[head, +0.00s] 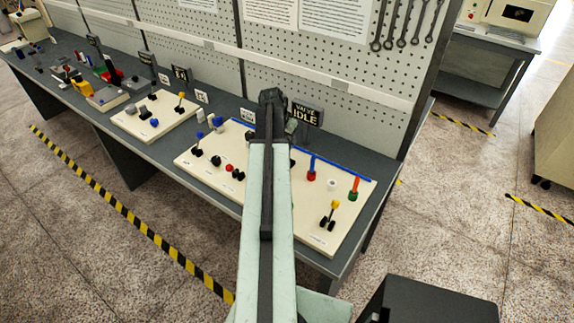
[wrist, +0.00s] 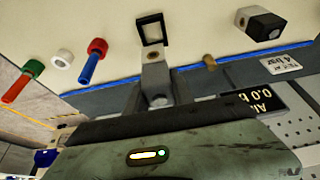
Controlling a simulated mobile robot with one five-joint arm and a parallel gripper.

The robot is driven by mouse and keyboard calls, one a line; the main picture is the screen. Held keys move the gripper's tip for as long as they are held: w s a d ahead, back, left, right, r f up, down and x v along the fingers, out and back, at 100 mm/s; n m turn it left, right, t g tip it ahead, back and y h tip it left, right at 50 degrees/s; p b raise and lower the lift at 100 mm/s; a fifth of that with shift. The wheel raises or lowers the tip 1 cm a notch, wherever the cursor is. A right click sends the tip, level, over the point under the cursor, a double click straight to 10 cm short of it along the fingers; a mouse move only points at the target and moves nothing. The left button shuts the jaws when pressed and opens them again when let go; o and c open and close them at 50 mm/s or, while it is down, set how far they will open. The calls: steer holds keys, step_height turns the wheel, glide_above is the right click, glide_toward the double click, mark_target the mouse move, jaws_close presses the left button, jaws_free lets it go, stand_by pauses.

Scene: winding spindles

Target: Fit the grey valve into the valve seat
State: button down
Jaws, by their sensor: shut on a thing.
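In the wrist view my gripper (wrist: 157,88) is shut on the grey valve (wrist: 156,76), a grey block with a round brownish port on its face. A black square frame (wrist: 152,19) with a pale opening shows just above the valve in the picture. I cannot tell whether the frame touches the valve, or which part is the valve seat. In the head view my arm covers the middle of the cream board, and the fingertips and most of the valve are hidden there.
On the cream board (head: 334,238) stand a red socket with a blue rod (wrist: 92,60), a white ring (wrist: 63,59), a green socket with a red rod (wrist: 22,80), a brass peg (wrist: 209,61) and a black-and-grey block (wrist: 262,23). A VALVE IDLE sign (head: 307,114) stands behind.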

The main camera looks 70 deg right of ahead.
step_height(320, 180, down, 9)
steer(key=b, duration=0.7)
steer(key=shift+w+f+b, duration=0.1)
steer(key=shift+f+b, duration=0.05)
steer(key=shift+b, duration=0.25)
steer(key=shift+r, duration=0.25)
steer(key=shift+f, duration=0.25)
steer(key=c, duration=1.1)
jaws_free()
steer(key=shift+r, duration=0.1)
steer(key=p+v, duration=1.1)
steer(key=v, duration=0.1)
steer(key=shift+r+p, duration=0.15)
steer(key=shift+p, duration=0.2)
steer(key=shift+w, duration=0.1)
